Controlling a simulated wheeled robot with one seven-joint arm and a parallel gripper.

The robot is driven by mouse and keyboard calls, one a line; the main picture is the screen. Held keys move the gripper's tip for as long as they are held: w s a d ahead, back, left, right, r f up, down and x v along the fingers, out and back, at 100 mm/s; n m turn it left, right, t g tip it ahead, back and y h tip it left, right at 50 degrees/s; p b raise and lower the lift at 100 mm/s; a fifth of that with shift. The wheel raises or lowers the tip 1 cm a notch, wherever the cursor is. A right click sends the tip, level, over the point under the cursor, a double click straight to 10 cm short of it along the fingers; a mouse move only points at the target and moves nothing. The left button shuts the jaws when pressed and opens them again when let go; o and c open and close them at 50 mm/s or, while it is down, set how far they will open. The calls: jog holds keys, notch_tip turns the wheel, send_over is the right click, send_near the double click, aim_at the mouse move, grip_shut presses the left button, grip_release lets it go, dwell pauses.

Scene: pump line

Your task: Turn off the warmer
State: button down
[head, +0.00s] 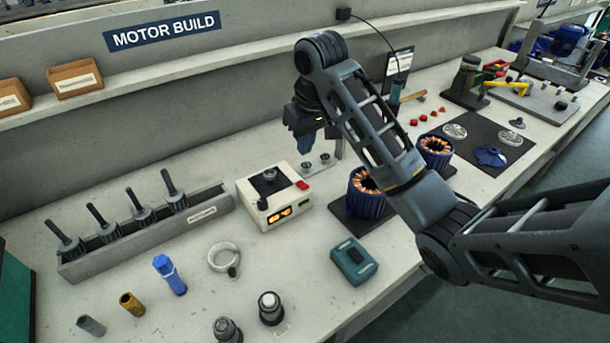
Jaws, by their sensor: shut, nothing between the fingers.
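The warmer (262,217) is a cream box on the bench in the head view, left of the middle. Its front display (280,215) is lit orange. A small red switch (303,186) sits at its right end on top; its position is too small to tell. A dark plate with a small part on it covers part of the top. My gripper (305,151) points down behind and above the right side of the warmer, apart from it. It is shut and empty.
Two small metal parts (317,162) stand below and right of my gripper. A copper-wound blue stator (368,205) stands right of the warmer. A grey rack (150,235) with several rotors is at left. A teal device (354,261) lies in front. Bench between warmer and rack is narrow.

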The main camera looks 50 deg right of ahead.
jog(key=b, duration=0.6)
send_over(303, 185)
jog(key=x, duration=0.3)
jog(key=s+x, duration=0.1)
jog(key=x, duration=0.2)
jog(key=shift+a+f, duration=0.1)
jog(key=shift+f, duration=0.35)
jog(key=shift+s+a+f, duration=0.1)
jog(key=shift+s+f, duration=0.15)
jog(key=shift+f, duration=0.55)
jog(key=shift+s+f, duration=0.2)
jog(key=shift+f, duration=0.55)
